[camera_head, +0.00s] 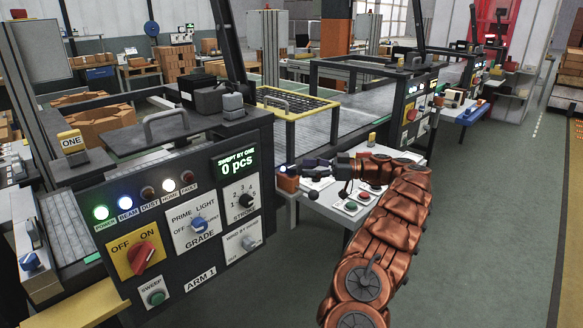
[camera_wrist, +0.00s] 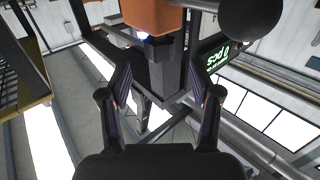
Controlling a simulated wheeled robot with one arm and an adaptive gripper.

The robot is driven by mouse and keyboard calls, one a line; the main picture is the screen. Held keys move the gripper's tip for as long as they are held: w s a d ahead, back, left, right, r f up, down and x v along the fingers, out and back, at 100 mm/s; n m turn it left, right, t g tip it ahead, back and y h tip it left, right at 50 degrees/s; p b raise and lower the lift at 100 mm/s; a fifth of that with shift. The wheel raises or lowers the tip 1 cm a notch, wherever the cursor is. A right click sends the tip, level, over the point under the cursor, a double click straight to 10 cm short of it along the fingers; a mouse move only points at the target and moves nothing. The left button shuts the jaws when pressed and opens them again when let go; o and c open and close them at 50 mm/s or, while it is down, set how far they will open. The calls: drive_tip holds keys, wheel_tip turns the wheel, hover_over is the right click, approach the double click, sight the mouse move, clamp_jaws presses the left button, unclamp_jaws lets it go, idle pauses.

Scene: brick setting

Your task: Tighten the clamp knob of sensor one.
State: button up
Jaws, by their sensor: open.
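My gripper (camera_head: 303,167) reaches left across the white table beside the machine panel. In the wrist view my gripper (camera_wrist: 160,82) is open, its two dark fingers spread. A dark upright post shows between and beyond the fingers; I cannot tell whether they touch it. An orange block (camera_wrist: 153,14) sits on the post and also shows in the head view (camera_head: 288,183). A black ball knob (camera_wrist: 250,14) on a grey rod is right of the block; a black ball (camera_head: 313,195) also shows in the head view. No sensor number is readable on the block.
The ARM 1 panel (camera_head: 190,275) stands left of my gripper, its display reading 0 pcs. A yellow ONE tag (camera_head: 71,141) sits at far left. A button box (camera_head: 352,203) with red and green buttons lies under my arm. The floor at right (camera_head: 490,230) is clear.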

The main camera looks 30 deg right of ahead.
sight(292, 166)
drive_tip(key=x, duration=0.3)
drive_tip(key=shift+w+a+r, duration=0.15)
drive_tip(key=shift+w+a, duration=0.05)
drive_tip(key=shift+a, duration=0.15)
drive_tip(key=shift+p+x, duration=0.3)
drive_tip(key=shift+x, duration=0.55)
drive_tip(key=shift+c, duration=0.2)
drive_tip(key=c, duration=1.1)
drive_tip(key=shift+f, duration=0.2)
